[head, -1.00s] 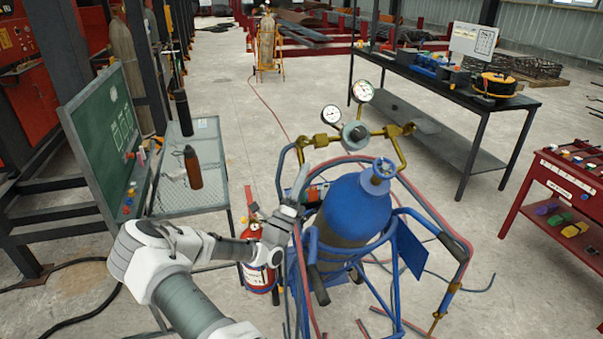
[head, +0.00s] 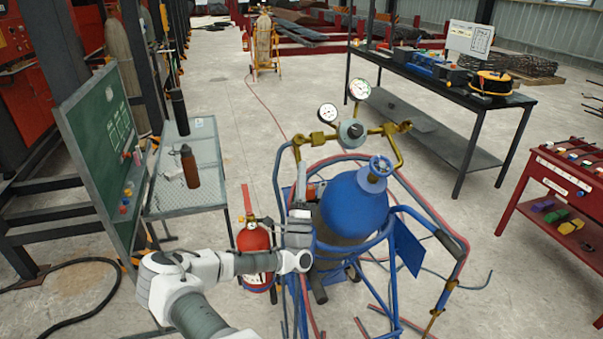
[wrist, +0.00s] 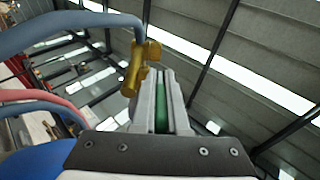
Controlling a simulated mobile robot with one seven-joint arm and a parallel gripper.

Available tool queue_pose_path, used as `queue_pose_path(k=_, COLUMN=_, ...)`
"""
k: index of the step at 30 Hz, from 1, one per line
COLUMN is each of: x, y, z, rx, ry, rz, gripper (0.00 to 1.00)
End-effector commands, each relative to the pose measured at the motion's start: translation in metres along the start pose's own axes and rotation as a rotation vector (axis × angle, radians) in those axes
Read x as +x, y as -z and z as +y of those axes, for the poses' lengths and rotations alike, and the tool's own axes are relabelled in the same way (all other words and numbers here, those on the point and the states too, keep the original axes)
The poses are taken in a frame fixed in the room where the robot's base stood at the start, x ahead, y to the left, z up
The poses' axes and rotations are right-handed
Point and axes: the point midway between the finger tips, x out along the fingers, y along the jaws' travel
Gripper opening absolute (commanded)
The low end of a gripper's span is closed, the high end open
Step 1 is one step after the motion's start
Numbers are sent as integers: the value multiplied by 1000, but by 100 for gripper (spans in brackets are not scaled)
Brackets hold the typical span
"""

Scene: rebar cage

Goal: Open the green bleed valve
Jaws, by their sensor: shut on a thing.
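In the wrist view, my gripper (wrist: 163,80) points up with its two grey fingers close together. A strip of green, the green bleed valve (wrist: 161,108), shows between them, and my gripper is shut on it. Most of the valve is hidden by the fingers. A brass fitting (wrist: 140,66) on a grey-blue hose (wrist: 70,28) sits just left of the fingertips. In the head view, my gripper (head: 303,196) is at the left side of the blue gas cylinder (head: 352,205), below the brass regulator (head: 351,130). The green valve cannot be made out there.
The blue cart frame (head: 392,262) and its hoses (head: 445,222) surround the cylinder. A red fire extinguisher (head: 254,252) stands left of the cart, close to my arm. A mesh table (head: 205,203) is at the left and a red tool cart (head: 560,180) at the right.

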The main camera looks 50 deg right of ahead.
Motion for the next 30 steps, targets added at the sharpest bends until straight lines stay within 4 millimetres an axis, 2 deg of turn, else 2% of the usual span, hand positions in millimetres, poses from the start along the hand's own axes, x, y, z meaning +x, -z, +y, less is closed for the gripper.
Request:
queue_pose_path(k=4, x=-1, y=1, z=0, rx=-1, ry=-2, rz=2, gripper=0)
queue_pose_path(k=5, x=-1, y=1, z=0, rx=-1, ry=-2, rz=2, gripper=16)
queue_pose_path(k=6, x=-1, y=1, z=0, rx=-1, ry=-2, rz=2, gripper=24)
queue_pose_path(k=17, x=-4, y=0, z=1, rx=-1, ry=-1, rz=2, gripper=24)
queue_pose_path(k=22, x=-29, y=0, z=2, rx=-3, ry=-3, rz=0, gripper=24)
queue_pose_path(k=30, x=-87, y=0, z=2, rx=-2, ry=-4, rz=1, gripper=24)
